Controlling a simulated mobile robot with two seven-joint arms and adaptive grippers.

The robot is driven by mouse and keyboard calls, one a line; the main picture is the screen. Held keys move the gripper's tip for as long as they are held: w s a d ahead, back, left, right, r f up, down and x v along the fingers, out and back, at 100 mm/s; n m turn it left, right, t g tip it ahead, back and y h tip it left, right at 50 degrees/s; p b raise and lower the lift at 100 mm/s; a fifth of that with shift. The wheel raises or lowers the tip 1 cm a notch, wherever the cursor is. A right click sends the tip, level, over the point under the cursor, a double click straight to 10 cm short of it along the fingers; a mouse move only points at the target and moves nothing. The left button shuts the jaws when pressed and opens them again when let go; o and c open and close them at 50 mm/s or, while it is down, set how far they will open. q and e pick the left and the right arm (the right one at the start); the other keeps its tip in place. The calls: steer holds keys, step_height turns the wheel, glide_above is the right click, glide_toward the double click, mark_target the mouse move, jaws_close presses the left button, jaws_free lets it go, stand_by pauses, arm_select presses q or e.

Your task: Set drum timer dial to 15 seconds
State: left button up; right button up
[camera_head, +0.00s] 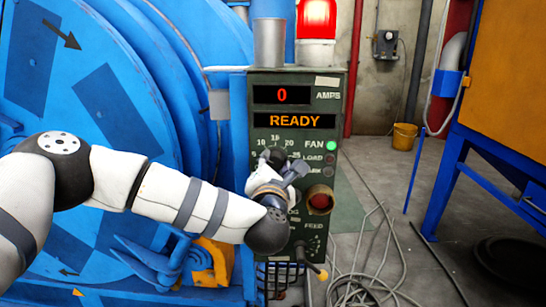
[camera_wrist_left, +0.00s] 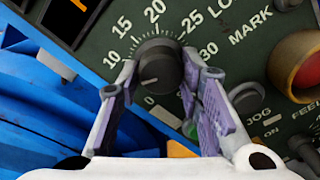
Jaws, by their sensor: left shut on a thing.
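The timer dial (camera_wrist_left: 158,62) is a round black knob on a dark green panel (camera_head: 262,130). Its printed scale runs from 0 through 10, 15, 20 and 25 to 30. A small pale mark on the knob appears to point down and slightly left, toward the 0; the 5 is hidden by a finger. My left gripper (camera_wrist_left: 158,76) is shut on the dial, one finger on each side. In the head view my left gripper (camera_head: 275,162) is in front of the panel and covers most of the dial. My right gripper is not in view.
The panel also has a red AMPS display (camera_head: 281,95) reading 0, a READY display (camera_head: 294,121), a lit green FAN lamp (camera_head: 331,146) and a large red button (camera_head: 319,201). The blue drum (camera_head: 180,60) stands left. Loose cable (camera_head: 372,262) lies on the floor.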

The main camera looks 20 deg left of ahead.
arm_select(q)
steer(key=m+p, duration=0.1)
steer(key=m, duration=0.1)
steer(key=m+p, duration=0.1)
steer(key=shift+r+m, duration=0.2)
steer(key=shift+m, duration=0.2)
steer(key=m+p, duration=0.2)
steer(key=m, duration=0.1)
steer(key=shift+m, duration=0.3)
steer(key=m+p, duration=0.2)
steer(key=m, duration=0.1)
steer(key=shift+f+m+p, duration=0.15)
steer(key=shift+m+p, duration=0.25)
steer(key=shift+m, duration=0.6)
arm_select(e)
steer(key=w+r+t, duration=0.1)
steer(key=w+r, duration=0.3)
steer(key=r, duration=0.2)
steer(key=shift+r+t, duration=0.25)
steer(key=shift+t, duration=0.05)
arm_select(q)
steer(key=shift+f, duration=0.1)
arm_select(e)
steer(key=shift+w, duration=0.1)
